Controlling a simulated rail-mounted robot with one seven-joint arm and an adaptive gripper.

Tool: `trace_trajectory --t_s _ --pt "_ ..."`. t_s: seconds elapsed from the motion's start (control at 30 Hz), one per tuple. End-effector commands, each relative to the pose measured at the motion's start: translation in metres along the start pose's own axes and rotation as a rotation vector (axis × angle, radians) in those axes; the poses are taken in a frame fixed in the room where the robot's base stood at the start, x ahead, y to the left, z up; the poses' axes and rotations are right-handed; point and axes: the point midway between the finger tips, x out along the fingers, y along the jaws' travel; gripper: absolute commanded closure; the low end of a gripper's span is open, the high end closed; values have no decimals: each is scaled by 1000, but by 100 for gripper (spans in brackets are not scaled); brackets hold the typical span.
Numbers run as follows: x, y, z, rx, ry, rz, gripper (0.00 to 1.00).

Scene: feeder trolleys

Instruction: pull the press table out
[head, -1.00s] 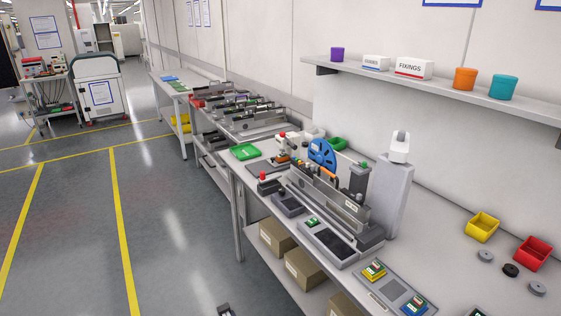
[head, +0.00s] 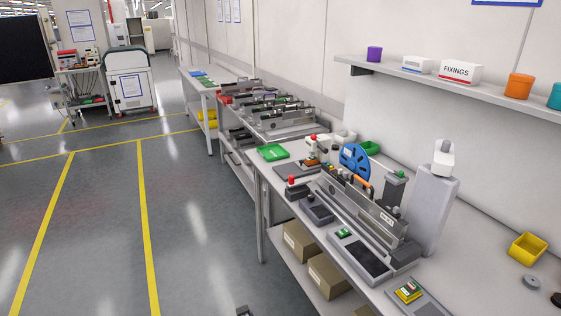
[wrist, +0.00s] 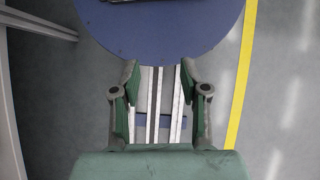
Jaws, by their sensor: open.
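On the long bench (head: 405,292) in the head view stands a grey column (head: 433,205) with a white head. In front of it is a low grey unit with a dark pad (head: 366,258). Farther back is a small white device with a red top (head: 313,145) beside a dark grey plate (head: 298,169). I cannot tell which of these is the press table. My gripper (wrist: 159,75) is open in the wrist view, its green-padded fingers apart, with nothing held between them. It points down over the floor side, away from the bench-top items.
A green tray (head: 272,152), a blue reel (head: 355,160) and a yellow bin (head: 527,248) crowd the bench. Boxes (head: 328,275) lie on its lower shelf. A wall shelf (head: 425,82) hangs above. The floor aisle (head: 95,230) at left is open, with yellow lines.

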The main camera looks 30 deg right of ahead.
Motion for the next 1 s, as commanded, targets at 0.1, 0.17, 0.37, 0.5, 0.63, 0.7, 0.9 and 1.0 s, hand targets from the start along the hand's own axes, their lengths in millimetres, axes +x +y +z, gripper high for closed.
trace_trajectory --t_s 0.1,0.17,0.37,0.5,0.63,0.7,0.9,1.0 --pt "-12 2 -16 11 32 -7 55" --pt "-19 4 -26 16 49 -10 55" --pt "-45 12 -63 32 114 -11 55" --pt "-75 26 -102 46 182 7 55" --pt "-120 50 -153 45 271 51 55" --pt "-149 66 -179 28 320 87 55" --pt "-243 121 -245 -62 444 232 55" --pt "-297 153 -272 -123 493 327 55"
